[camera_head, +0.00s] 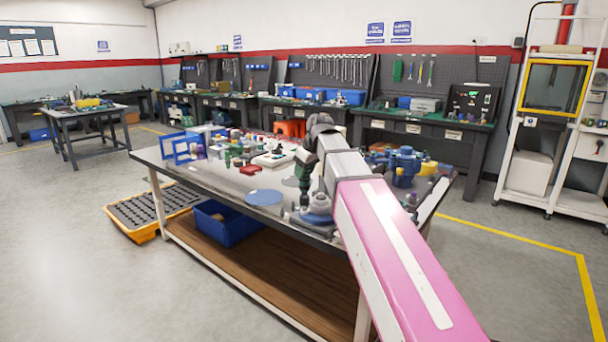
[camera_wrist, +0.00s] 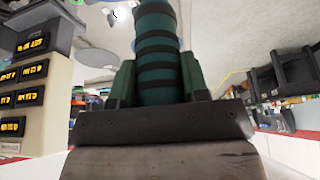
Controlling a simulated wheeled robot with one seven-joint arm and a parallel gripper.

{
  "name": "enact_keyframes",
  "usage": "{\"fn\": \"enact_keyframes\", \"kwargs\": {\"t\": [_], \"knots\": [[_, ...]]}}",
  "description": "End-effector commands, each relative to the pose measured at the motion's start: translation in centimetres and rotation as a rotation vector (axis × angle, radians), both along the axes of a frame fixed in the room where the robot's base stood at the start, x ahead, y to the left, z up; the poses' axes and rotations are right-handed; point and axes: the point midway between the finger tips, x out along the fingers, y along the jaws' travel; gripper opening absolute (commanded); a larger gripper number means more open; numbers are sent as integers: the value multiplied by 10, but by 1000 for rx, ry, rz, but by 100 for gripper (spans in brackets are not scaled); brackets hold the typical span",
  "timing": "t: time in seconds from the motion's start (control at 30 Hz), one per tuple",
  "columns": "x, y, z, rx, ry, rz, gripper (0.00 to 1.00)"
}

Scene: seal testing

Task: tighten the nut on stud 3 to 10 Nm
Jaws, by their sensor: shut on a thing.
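My gripper (camera_wrist: 158,82) is shut on a dark green cylindrical tool with black bands (camera_wrist: 158,40); its grip fills the middle of the wrist view. In the head view, my gripper (camera_head: 306,158) is over the front part of the workbench (camera_head: 240,217), with the tool pointing down. Just below it is a round blue-grey flanged part (camera_head: 316,207) on a base. I cannot tell whether the tool touches this part. Stud 3, its nut and any torque reading cannot be made out; my arm hides part of the flanged part's surroundings.
A flat blue disc (camera_head: 263,197) lies left of the flanged part. Left on the bench are small coloured parts and a blue frame (camera_head: 188,148). A blue pump-like assembly (camera_head: 403,164) stands right, beyond my arm. A blue bin (camera_head: 226,223) sits underneath. Open floor lies left.

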Motion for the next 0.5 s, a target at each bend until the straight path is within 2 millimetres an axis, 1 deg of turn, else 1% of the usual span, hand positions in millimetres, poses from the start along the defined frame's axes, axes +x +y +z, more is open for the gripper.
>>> {"fn": "enact_keyframes", "kwargs": {"t": [0.5], "knots": [[1,0,31,1,-2,0,13]]}}
